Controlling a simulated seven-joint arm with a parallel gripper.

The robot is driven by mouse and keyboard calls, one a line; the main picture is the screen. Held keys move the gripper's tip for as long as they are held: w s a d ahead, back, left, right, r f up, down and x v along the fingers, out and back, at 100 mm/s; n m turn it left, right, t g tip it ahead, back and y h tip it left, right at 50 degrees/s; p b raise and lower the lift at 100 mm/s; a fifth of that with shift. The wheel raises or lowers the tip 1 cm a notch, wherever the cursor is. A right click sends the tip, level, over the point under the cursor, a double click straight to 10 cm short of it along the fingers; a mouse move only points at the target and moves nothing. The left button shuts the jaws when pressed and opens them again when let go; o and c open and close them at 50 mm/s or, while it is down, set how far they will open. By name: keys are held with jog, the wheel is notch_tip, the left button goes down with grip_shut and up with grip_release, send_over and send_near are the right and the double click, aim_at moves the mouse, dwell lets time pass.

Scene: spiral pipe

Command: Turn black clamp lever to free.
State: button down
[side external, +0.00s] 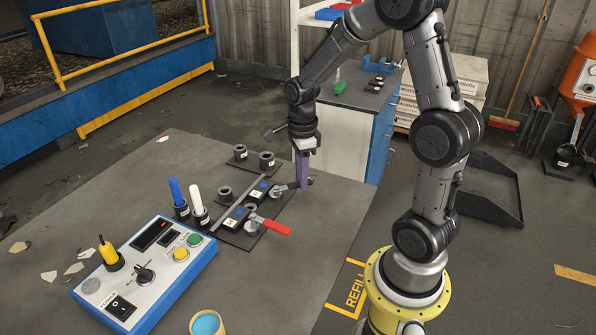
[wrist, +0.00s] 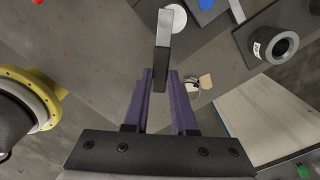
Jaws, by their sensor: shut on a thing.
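The black clamp lever (wrist: 162,62) runs up from between my gripper's purple fingers (wrist: 160,78) in the wrist view. Its grey part leads to a pale round piece at the top. My gripper (side external: 302,184) is shut on the lever and points down at the right edge of the fixture in the side view. The lever (side external: 288,187) shows there as a short dark bar beside the fingertips; its end is hidden by them. The red clamp lever (side external: 272,227) lies nearer the camera and points right, apart from my gripper.
Black ring-shaped parts (side external: 267,160) stand behind the clamps; one shows in the wrist view (wrist: 277,46). A blue-edged control box (side external: 145,272), blue and white markers (side external: 197,200) and a cup (side external: 206,322) stand left and in front. The table right of the red lever is clear.

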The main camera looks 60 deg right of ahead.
jog(key=a+m, duration=0.1)
jog(key=m, duration=0.1)
jog(key=s+a+m, duration=0.1)
jog(key=m, duration=0.1)
jog(key=shift+s+a, duration=0.1)
jog(key=shift+s, duration=0.1)
jog(key=shift+s+a+m, duration=0.1)
jog(key=shift+a+m, duration=0.45)
jog(key=shift+m, duration=0.55)
jog(key=shift+s+a+m, duration=0.1)
jog(key=shift+a+m, duration=0.4)
jog(key=shift+m, duration=0.6)
jog(key=c, duration=0.7)
grip_release()
jog(key=shift+r, duration=0.1)
notch_tip(320, 180, up, 14)
jog(key=shift+f, duration=0.15)
jog(key=shift+a, duration=0.1)
